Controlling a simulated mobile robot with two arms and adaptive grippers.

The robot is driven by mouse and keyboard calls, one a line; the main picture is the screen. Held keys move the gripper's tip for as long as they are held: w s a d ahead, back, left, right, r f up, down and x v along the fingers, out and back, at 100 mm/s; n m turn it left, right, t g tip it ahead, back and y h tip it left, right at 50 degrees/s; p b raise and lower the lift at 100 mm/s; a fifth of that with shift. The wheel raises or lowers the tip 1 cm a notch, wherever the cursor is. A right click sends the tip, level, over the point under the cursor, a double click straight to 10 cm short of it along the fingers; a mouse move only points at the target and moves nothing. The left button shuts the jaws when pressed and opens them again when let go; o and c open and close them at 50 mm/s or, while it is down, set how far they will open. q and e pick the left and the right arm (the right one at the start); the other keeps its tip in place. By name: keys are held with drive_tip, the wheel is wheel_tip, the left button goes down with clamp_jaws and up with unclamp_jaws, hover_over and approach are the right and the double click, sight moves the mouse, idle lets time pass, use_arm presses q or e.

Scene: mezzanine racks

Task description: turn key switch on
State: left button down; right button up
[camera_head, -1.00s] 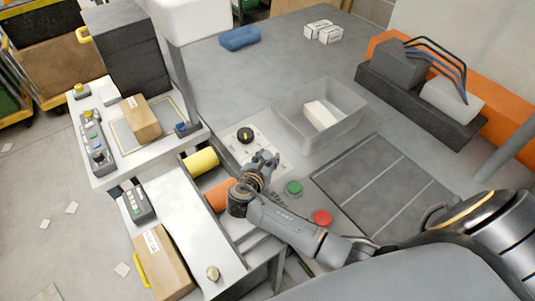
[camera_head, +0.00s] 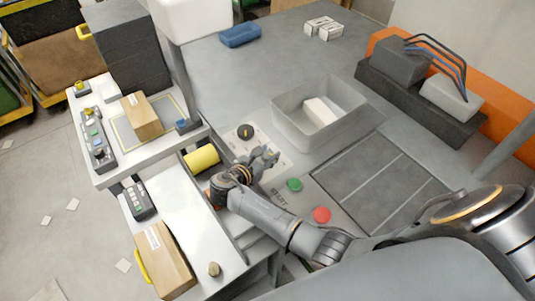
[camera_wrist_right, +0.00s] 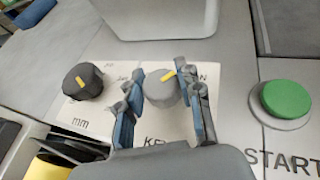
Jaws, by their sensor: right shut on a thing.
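The key switch (camera_wrist_right: 161,88) is a grey round knob with a yellow pointer mark, on a white label plate (camera_wrist_right: 118,124). It shows in the right wrist view, and the pointer slants toward the upper right, near partly covered lettering that ends in N. My right gripper (camera_wrist_right: 160,100) has one finger on each side of the knob and is shut on it. In the head view my right gripper (camera_head: 266,160) covers the knob. My left gripper is not in view.
A black knob (camera_wrist_right: 83,81) with a yellow mark sits left of the key switch. A green START button (camera_wrist_right: 286,100) is to the right, and a red button (camera_head: 321,215) is nearer my arm. A grey bin (camera_head: 290,128) stands behind. A yellow cylinder (camera_head: 201,158) lies at left.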

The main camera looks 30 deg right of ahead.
drive_tip(key=o, duration=1.2)
drive_tip(key=v, duration=1.2)
drive_tip(key=shift+f, duration=0.1)
